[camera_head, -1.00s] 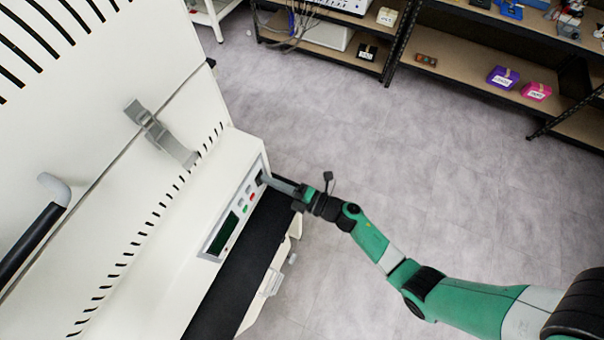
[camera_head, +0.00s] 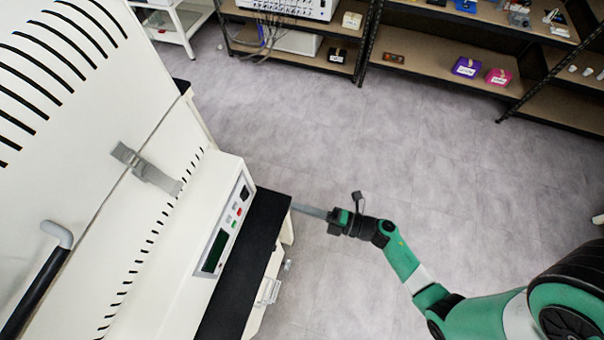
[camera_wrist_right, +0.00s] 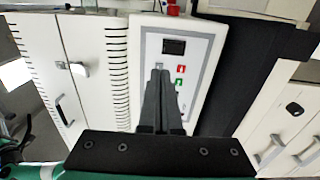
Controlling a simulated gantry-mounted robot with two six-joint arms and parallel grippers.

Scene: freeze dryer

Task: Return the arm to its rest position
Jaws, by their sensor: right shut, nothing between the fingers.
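My right arm comes in from the lower right in the head view. Its gripper (camera_head: 308,210) is shut and empty, pointing left at the freeze dryer (camera_head: 110,215), just off the edge of the black ledge (camera_head: 250,245). In the right wrist view the shut fingers (camera_wrist_right: 160,85) overlap the control panel (camera_wrist_right: 190,60) from my side, with a dark display and red and green buttons. The same panel shows in the head view (camera_head: 222,235) on the dryer's front, apart from the fingertips. My left gripper is not in view.
Grey floor (camera_head: 390,160) lies open around the gripper and behind it. A shelf unit (camera_head: 420,65) with boxes stands at the back. A latch (camera_head: 145,168) and a black handle (camera_head: 35,290) stick out from the dryer.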

